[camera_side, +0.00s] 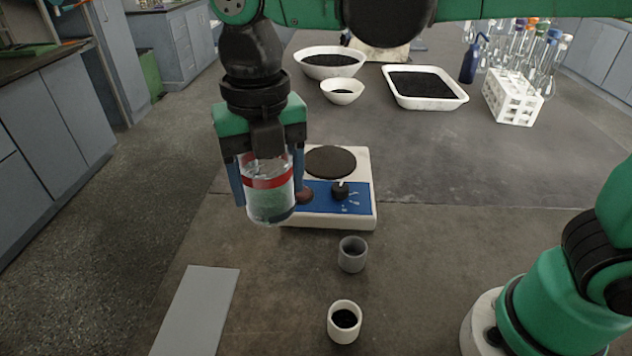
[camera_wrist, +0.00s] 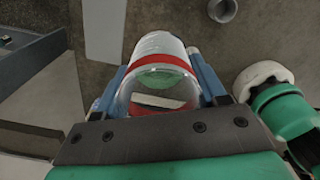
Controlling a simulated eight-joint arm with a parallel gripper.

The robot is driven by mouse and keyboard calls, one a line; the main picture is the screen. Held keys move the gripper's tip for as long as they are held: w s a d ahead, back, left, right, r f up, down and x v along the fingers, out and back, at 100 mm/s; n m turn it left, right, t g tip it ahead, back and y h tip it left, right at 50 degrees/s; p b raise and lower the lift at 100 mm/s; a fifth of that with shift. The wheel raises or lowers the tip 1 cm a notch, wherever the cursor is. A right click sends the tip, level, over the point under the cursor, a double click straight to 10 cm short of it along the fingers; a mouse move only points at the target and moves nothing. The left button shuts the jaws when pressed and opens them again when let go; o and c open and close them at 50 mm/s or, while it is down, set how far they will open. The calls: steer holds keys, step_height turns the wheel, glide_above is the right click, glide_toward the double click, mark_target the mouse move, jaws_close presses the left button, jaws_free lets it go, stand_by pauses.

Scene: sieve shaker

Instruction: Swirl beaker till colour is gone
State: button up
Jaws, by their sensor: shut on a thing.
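A clear beaker (camera_side: 268,204) with a red band and pale greenish contents is held in my gripper (camera_side: 266,182). My gripper's blue fingers are shut on its two sides. The beaker is upright or nearly so, in the air in front of and left of the white and blue hotplate (camera_side: 362,206). In the wrist view the beaker (camera_wrist: 163,78) sits between the fingers, with green contents showing inside. The exact tint of the contents is hard to judge through the glass.
A grey cup (camera_side: 352,262), a white cup with dark contents (camera_side: 345,334) and a flat grey plate (camera_side: 196,310) are on the near bench. Bowls (camera_side: 331,53), a tray of black grains (camera_side: 456,101) and a white tube rack (camera_side: 499,103) stand farther back. The bench right of the hotplate is clear.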

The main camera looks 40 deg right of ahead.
step_height(320, 180, up, 9)
steer(key=shift+f, duration=0.15)
stand_by(0.6)
steer(key=shift+d, duration=0.15)
